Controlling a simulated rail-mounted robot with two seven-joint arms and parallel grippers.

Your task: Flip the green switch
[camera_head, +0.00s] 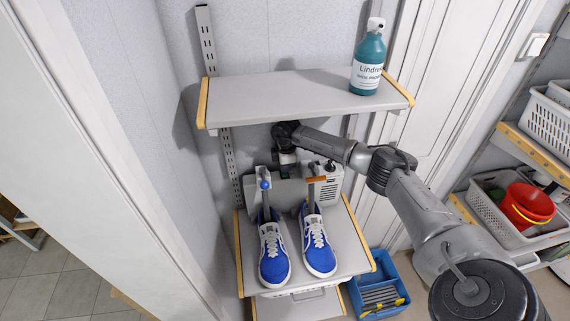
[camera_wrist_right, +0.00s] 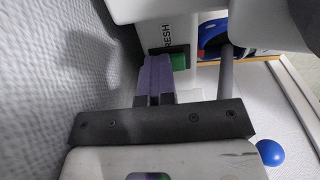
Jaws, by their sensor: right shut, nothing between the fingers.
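The green switch (camera_wrist_right: 178,61) is a small green block in a dark housing on a white machine marked "FRESH" in the right wrist view. My right gripper (camera_wrist_right: 157,64) has its purple fingers shut and empty, with the tips right beside the switch's left side. I cannot tell if they touch it. In the head view, the machine (camera_head: 327,187) stands at the back of the lower shelf, and my right gripper (camera_head: 287,160) is behind its top edge, under the upper shelf. The switch is hidden there.
Two blue shoes (camera_head: 273,251) (camera_head: 318,244) stand before the machine. A blue knob (camera_head: 265,184) sits on its post. The upper shelf (camera_head: 290,97) holds a teal bottle (camera_head: 368,63) and hangs over my right arm. The wall (camera_wrist_right: 60,90) is close on the left.

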